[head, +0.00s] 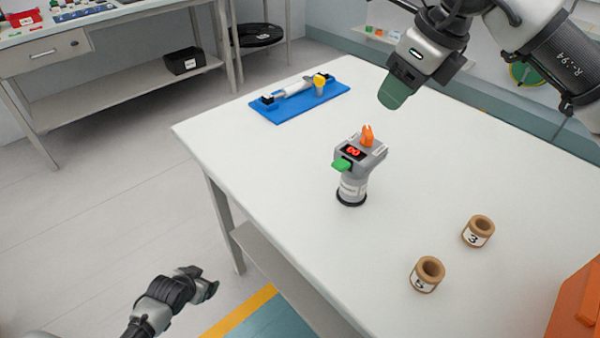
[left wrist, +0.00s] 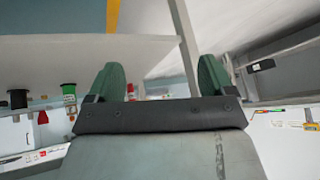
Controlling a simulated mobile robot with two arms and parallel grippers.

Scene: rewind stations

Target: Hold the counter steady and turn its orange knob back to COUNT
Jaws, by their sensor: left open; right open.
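The counter (head: 352,188) stands upright on the white table in the head view. It has a grey body, a dark base, a red lit display, a green part on its left and an orange knob (head: 367,136) on top. My right gripper (head: 393,92) is above the table, up and to the right of the counter, apart from it; its green fingertip points down. My left gripper (head: 205,284) is low at the left, off the table's front edge, far from the counter. In the left wrist view its two green fingers (left wrist: 160,82) stand wide apart with nothing between them.
Two brown cups, one marked 3 (head: 478,231) and one marked 5 (head: 427,274), stand right of the counter. A blue board (head: 300,101) with a tool lies at the table's far left. An orange box (head: 575,305) is at the lower right. The table around the counter is clear.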

